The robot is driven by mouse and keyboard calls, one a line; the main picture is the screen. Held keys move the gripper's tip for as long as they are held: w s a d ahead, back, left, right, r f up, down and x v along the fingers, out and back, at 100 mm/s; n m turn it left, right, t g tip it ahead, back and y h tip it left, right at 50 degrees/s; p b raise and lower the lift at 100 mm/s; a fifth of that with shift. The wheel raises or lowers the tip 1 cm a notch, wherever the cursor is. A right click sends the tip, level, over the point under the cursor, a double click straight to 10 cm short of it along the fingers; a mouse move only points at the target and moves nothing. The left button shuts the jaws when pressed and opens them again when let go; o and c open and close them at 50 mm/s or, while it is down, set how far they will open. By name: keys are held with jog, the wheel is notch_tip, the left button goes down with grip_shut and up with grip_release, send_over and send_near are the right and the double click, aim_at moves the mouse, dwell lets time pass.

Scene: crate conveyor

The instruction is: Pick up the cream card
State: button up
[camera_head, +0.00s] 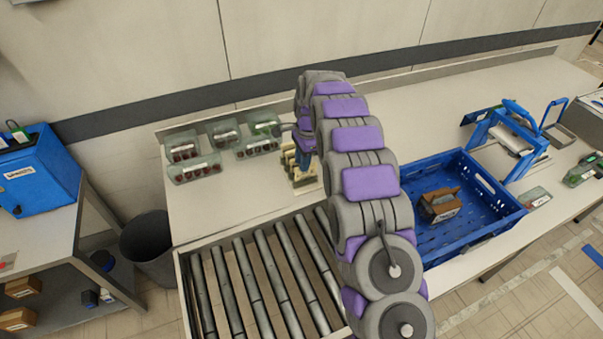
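A small cream piece, which looks like the cream card (308,187), lies on the light worktop just beyond the rollers. My arm arches over from the lower right, and my gripper (299,168) points down at the card. The gripper's tips are directly over or at the card, and part of the card is hidden behind them. The fingers are too small and too overlapped to tell whether they are open, shut or touching the card.
Clear tubs of dark items (193,172) stand left of my gripper. A roller conveyor (246,275) lies in front. A blue crate (440,246) holding a brown carton (438,205) is at the right. A blue stand (510,140) is beyond it. The worktop behind my arm is mostly clear.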

aim_at(306, 175)
jog(key=shift+f, duration=0.3)
jog(key=f, duration=0.1)
jog(key=d+f+b, duration=0.1)
jog(key=d+f, duration=0.1)
jog(key=f, duration=0.1)
jog(key=shift+f+b, duration=0.1)
jog(key=shift+b, duration=0.2)
jog(key=shift+f, duration=0.1)
jog(key=shift+a, duration=1.1)
jog(key=c, duration=0.3)
jog(key=shift+d, duration=0.45)
grip_shut()
jog(key=shift+d, duration=0.45)
jog(key=shift+a, duration=0.1)
